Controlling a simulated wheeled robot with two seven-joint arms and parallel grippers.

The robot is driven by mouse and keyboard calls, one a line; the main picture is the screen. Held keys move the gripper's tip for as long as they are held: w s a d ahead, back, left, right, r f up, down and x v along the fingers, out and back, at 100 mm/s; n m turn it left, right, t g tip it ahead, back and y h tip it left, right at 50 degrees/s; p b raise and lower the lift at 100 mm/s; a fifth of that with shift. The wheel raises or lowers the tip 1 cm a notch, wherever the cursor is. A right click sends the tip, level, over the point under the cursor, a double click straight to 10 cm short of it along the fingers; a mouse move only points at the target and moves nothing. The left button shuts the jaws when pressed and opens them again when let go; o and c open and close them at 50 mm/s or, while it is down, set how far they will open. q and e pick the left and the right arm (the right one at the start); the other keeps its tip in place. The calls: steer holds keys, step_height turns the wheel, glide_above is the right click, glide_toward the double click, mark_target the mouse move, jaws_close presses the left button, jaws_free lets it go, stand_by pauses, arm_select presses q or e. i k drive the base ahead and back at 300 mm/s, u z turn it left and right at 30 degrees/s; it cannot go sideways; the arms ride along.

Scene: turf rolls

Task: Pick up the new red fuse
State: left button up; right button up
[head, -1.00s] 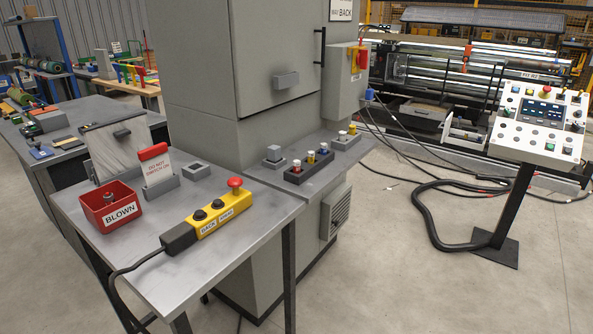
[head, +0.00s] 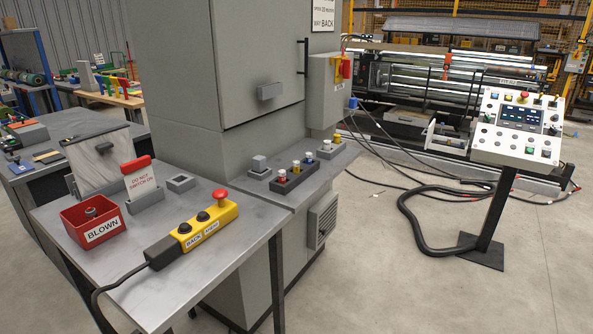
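A dark rack (head: 296,178) on the grey side shelf of the cabinet holds three small upright fuses with pale caps. The red fuse (head: 282,175) stands at its near left end, with a yellow fuse (head: 295,167) in the middle and a blue fuse (head: 308,159) at the far right. A grey block with a pale-topped piece (head: 259,164) stands left of the rack. Another grey block (head: 332,150) with small capped pieces stands to its right. A red box labelled BLOWN (head: 93,222) holds a dark-topped piece. Neither of my grippers is in view.
The grey table (head: 150,290) in front carries a yellow push-button pendant (head: 205,228) with its cable, and a red-topped DO NOT SWITCH ON sign (head: 140,183). The tall grey cabinet (head: 220,130) stands behind. A control console (head: 518,127) and floor cables are at right.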

mark_target(282, 173)
steer(key=z, duration=1.2)
steer(key=i, duration=1.45)
steer(key=u, duration=2.95)
